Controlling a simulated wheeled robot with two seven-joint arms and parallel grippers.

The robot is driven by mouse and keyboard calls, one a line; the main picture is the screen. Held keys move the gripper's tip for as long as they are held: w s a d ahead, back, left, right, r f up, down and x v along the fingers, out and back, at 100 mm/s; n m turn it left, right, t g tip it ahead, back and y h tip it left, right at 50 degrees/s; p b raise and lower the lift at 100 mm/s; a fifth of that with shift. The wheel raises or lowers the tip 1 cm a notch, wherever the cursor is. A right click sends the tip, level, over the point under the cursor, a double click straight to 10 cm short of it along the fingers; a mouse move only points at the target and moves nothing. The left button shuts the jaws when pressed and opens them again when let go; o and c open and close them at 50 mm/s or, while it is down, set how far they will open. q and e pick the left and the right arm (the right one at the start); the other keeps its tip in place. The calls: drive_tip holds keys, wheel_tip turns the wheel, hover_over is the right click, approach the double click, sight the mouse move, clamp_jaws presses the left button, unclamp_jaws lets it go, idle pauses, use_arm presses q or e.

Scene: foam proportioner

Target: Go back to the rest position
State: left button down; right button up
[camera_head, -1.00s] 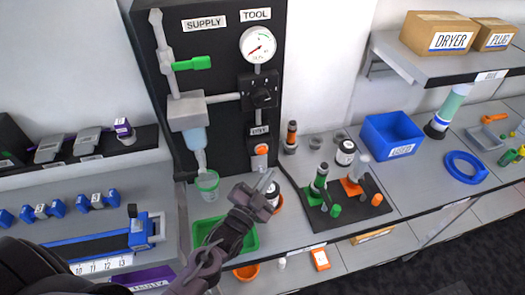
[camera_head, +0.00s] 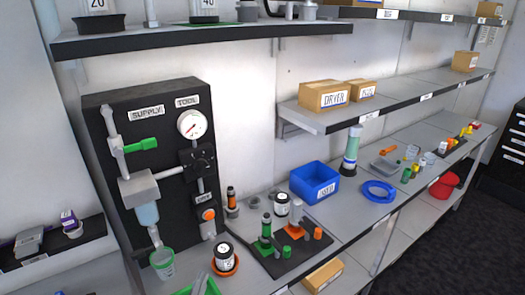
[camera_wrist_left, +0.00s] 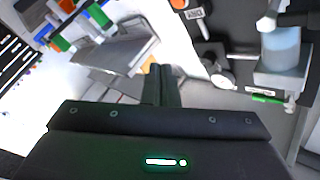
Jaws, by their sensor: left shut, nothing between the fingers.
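My left gripper (camera_wrist_left: 160,85) shows in the left wrist view with its dark fingers together and nothing between them. It is clear of the bench things there. In the head view it cannot be made out with certainty near the bottom edge. My right gripper is in neither view. The black supply panel (camera_head: 177,110) stands upright at the left of the head view, with a dial gauge (camera_head: 191,125) and a green lever (camera_head: 141,145). The gauge (camera_wrist_left: 222,77) also shows in the left wrist view.
A green-banded cup (camera_head: 162,263) stands under the panel's nozzle. A labelled jar (camera_head: 223,257) sits in an orange dish. A black mat (camera_head: 283,266) holds green and orange fixtures. Shelves overhang the bench.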

use_arm(q)
drive_tip(key=s+a+n+g+y, duration=0.2)
drive_tip(key=s+n+g, duration=0.2)
drive_tip(key=s+g, duration=0.45)
drive_tip(key=s+a+n+g+y, duration=0.2)
drive_tip(key=s+n+g, duration=0.2)
drive_tip(key=s+g, duration=0.4)
drive_tip(key=s+f+b, duration=0.2)
drive_tip(key=f, duration=1.5)
drive_tip(key=s+f+b, duration=0.1)
drive_tip(key=s+f, duration=0.1)
drive_tip(key=f, duration=1.5)
drive_tip(key=s+a+f+g+b, duration=0.1)
drive_tip(key=s+a+f, duration=0.1)
drive_tip(key=s+f, duration=0.7)
drive_tip(key=s+a+f+b, duration=0.1)
drive_tip(key=s+a+f, duration=0.1)
drive_tip(key=s+f, duration=0.8)
drive_tip(key=shift+s+f+m+g, duration=0.25)
drive_tip(key=shift+f+m+g, duration=0.15)
drive_tip(key=shift+f, duration=0.15)
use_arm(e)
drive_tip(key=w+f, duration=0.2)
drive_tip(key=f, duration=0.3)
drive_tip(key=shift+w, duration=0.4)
